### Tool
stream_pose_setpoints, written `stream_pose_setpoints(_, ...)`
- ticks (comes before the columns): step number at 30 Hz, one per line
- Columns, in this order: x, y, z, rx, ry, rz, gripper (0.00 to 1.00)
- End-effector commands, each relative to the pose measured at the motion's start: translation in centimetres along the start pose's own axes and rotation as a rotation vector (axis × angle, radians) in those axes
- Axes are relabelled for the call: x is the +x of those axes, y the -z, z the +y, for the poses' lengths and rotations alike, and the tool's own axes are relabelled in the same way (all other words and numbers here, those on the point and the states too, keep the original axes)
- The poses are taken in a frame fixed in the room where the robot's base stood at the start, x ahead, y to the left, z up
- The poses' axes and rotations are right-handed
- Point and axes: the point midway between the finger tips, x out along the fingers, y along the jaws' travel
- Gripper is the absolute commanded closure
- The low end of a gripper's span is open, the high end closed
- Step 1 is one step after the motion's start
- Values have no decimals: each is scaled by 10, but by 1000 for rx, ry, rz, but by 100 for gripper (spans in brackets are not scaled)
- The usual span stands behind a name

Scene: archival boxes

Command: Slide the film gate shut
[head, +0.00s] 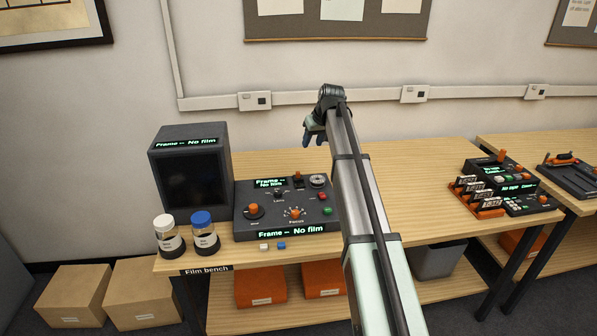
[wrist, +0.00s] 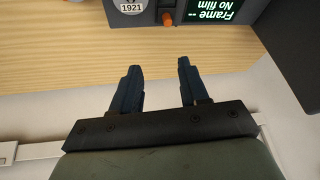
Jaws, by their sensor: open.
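The film viewer's dark control unit (head: 270,218) sits on the wooden bench; its displays read "Frame -- No film". A small orange handle (head: 298,174) stands at its back edge beside a round dial (head: 318,181); I cannot tell for sure whether this handle belongs to the film gate. The handle also shows at the top of the wrist view (wrist: 168,18). My gripper (head: 308,137) is above the back of the bench, behind the unit, apart from it. In the wrist view my gripper (wrist: 158,65) is open, with nothing between its fingers.
A dark monitor (head: 190,180) stands left of the unit. A white-capped bottle (head: 168,241) and a blue-capped bottle (head: 205,240) stand at the front left. Another device (head: 500,185) is at the right. The bench (head: 415,165) between is clear.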

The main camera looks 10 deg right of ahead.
Motion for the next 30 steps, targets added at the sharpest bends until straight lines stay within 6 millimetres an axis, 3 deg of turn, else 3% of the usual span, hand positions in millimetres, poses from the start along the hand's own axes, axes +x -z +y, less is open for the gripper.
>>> stream_pose_setpoints(3,15,-5,-23,24,-53,-33,56)
stream_pose_setpoints(8,24,-7,-33,44,-90,-48,56)
stream_pose_setpoints(14,39,-8,-32,46,-95,-52,56)
stream_pose_setpoints(30,129,-12,-23,46,-95,-51,56)
